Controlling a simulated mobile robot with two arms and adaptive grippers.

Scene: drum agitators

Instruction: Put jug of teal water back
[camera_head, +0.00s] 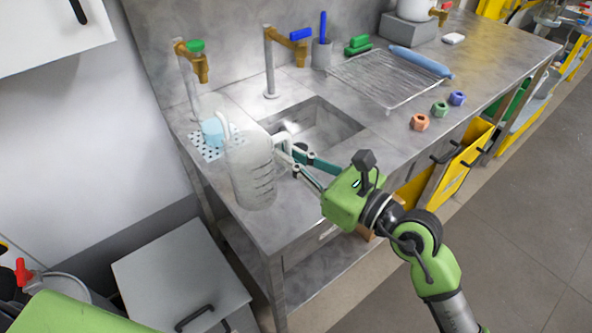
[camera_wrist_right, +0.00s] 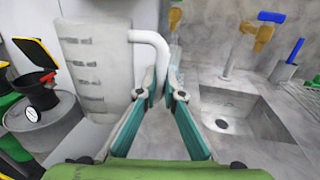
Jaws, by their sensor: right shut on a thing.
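A pale, translucent jug (camera_head: 252,172) with measuring marks is upright at the left front edge of the steel counter (camera_head: 290,225) in the head view. No teal colour shows clearly in it. My right gripper (camera_head: 284,148) is shut on the jug's handle, coming from the right. In the right wrist view the jug (camera_wrist_right: 95,65) is at the left, with its white handle between the fingertips (camera_wrist_right: 160,88). I cannot tell whether its base touches the counter. My left gripper is not in view.
A perforated mat (camera_head: 203,152) with a light blue item (camera_head: 213,131) lies behind the jug. A sink (camera_head: 315,128) is to its right, with a green-handled tap (camera_head: 195,58) and a blue-handled tap (camera_head: 290,42) behind. A wire rack (camera_head: 385,85) and several coloured nuts stand farther right.

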